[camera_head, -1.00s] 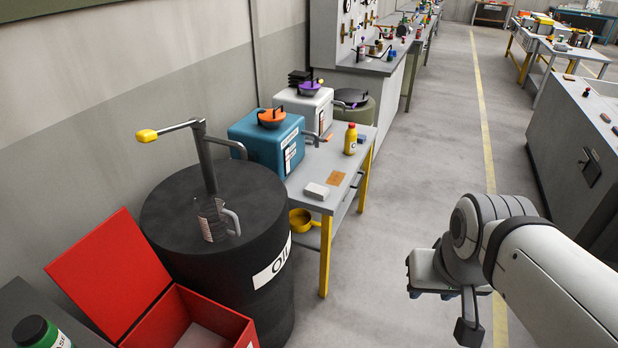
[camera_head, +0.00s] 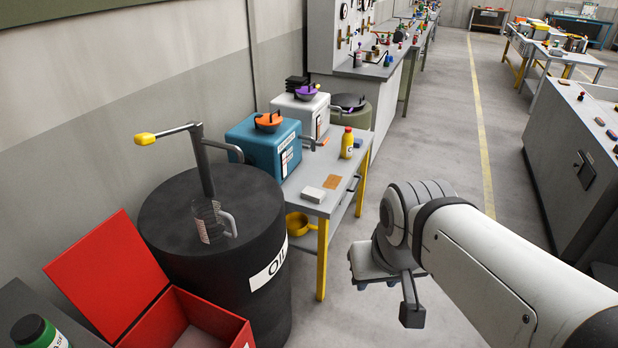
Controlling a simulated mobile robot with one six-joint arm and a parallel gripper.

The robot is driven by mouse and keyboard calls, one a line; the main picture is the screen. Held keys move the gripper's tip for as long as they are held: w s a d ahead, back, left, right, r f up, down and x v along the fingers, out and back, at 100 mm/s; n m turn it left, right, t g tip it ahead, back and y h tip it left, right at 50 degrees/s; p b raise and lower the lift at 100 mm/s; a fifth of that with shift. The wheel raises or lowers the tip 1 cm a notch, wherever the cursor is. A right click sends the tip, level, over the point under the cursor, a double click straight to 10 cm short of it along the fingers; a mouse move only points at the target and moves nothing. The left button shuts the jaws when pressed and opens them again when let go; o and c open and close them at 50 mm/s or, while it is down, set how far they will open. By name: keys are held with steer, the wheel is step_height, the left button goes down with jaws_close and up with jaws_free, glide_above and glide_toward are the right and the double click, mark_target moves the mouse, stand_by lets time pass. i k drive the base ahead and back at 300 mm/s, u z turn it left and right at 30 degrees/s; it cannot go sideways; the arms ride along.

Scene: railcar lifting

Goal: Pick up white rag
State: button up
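A small white folded block, which looks like the white rag (camera_head: 313,194), lies on the near end of the grey side table (camera_head: 318,208). An orange-brown flat piece (camera_head: 332,182) lies just behind it. My gripper (camera_head: 388,284) hangs in the air to the right of the table's near end, apart from the white piece. It is seen from behind and above, so its fingers are partly hidden and I cannot tell their opening. Nothing is visibly held in it.
A yellow bottle (camera_head: 347,143), a blue machine (camera_head: 262,147) and a white machine (camera_head: 300,111) stand farther back on the table. A black oil drum (camera_head: 215,255) and an open red box (camera_head: 110,265) are at the near left. The aisle floor is clear.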

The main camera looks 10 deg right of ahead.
mark_target(314, 194)
steer(key=i, duration=0.95)
